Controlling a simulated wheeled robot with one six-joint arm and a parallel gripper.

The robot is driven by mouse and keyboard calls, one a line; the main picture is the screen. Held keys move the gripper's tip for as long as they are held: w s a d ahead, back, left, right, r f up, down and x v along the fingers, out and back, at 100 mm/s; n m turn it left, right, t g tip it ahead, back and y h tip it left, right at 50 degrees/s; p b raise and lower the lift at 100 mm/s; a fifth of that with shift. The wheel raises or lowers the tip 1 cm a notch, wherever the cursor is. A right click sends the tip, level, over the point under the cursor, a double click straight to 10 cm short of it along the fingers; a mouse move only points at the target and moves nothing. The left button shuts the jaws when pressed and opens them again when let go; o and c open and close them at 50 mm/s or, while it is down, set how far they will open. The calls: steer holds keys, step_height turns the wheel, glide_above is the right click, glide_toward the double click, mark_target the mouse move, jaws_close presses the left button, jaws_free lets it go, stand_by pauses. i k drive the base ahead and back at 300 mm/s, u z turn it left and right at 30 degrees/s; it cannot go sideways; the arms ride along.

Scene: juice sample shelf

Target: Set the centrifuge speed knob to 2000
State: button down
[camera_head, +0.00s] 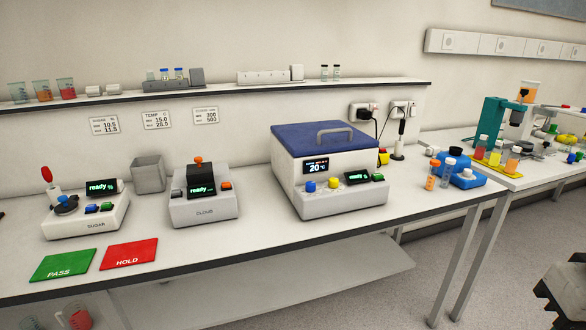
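A large white box with a blue lid (325,138) and a grey handle stands on the bench right of centre, and its lid is down. It looks like the centrifuge, but I can read no such name on it. Its dark display (316,166) reads about 20 °C. Below are a blue knob (310,186) and a yellow knob (333,183). A small green-lit screen (357,177) sits to their right. I cannot read any speed setting or knob scale. A dark jagged part at the lower right edge seems to be my gripper (563,292), cut off and far from the box.
A SUGAR device (90,222) and a second grey device (204,212) stand to the left, by the green PASS mat (63,264) and red HOLD mat (129,254). A shelf (220,90) runs above. The bench front before the box is clear.

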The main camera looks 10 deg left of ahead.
mark_target(310, 186)
steer(key=u, duration=0.65)
steer(key=i, duration=1.15)
steer(key=u, duration=0.7)
steer(key=k, duration=0.9)
steer(key=z, duration=0.9)
steer(key=i, duration=0.5)
steer(key=z, duration=0.1)
